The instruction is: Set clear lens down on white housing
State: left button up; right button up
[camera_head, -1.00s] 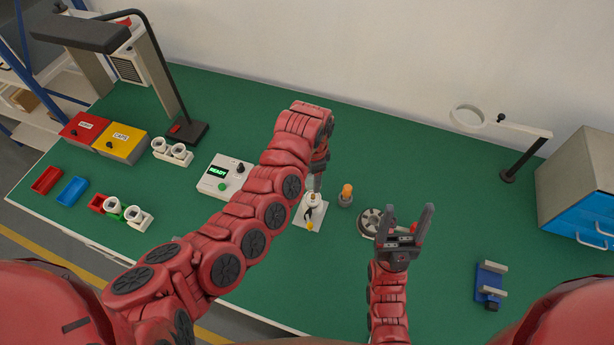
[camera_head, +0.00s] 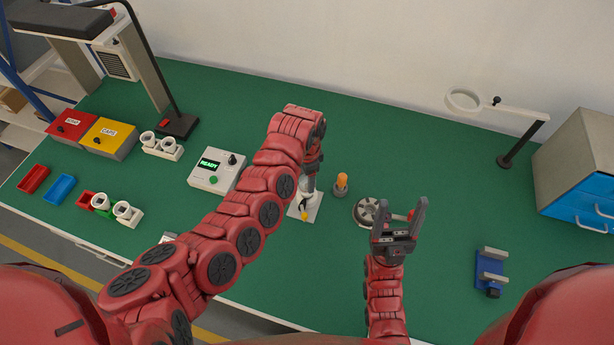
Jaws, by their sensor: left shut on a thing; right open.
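My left gripper (camera_head: 310,176) reaches in over the white housing, fingers down, and is shut on the clear lens (camera_head: 308,186). The lens is small and pale here, partly hidden by the fingers. It is right at the top of the white housing; I cannot tell whether they touch. The housing stands on a white square plate (camera_head: 313,212) with a dark mark and a yellow piece at its front. My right gripper (camera_head: 402,209) is open and empty, fingers up, right of the housing.
An orange-topped piece on a grey base (camera_head: 341,186) stands just right of the plate. A round grey reel (camera_head: 366,211) lies beside my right gripper. A control box reading READY (camera_head: 216,172) is at the left.

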pick_arm(q)
jog(key=shift+s, duration=0.1)
jog(key=shift+p, duration=0.55)
dwell(0.8)
jog(key=shift+f+b, duration=0.3)
jog(key=shift+f, duration=0.3)
dwell(0.7)
jog(key=o, duration=1.4)
jog(key=shift+c, duration=0.2)
